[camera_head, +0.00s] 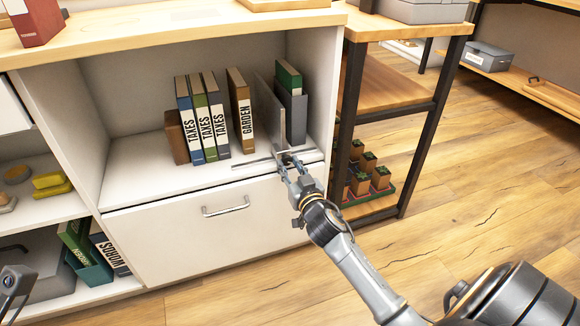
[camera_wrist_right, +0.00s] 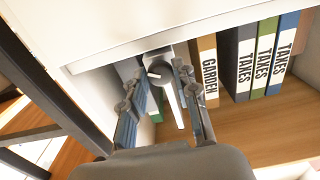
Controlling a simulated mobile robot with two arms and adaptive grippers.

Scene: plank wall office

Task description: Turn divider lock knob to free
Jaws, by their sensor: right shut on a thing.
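The divider (camera_head: 266,108) is a thin grey upright plate in the open shelf, right of the GARDEN book. Its lock knob (camera_wrist_right: 159,72) is a small round grey part with a light pointer mark, at the divider's front foot. My right gripper (camera_head: 288,162) is shut on the knob at the shelf's front edge and hides most of it in the head view. In the right wrist view the fingers (camera_wrist_right: 158,78) stand either side of the knob. A grey part at the lower left edge of the head view looks like my left gripper (camera_head: 13,285); its fingers cannot be made out.
Several upright books, TAKES (camera_head: 204,120) and GARDEN (camera_head: 240,110), stand left of the divider. Green and grey books (camera_head: 291,105) stand right of it. A drawer with a handle (camera_head: 225,211) lies below. A dark-framed rack (camera_head: 352,110) stands close on the right.

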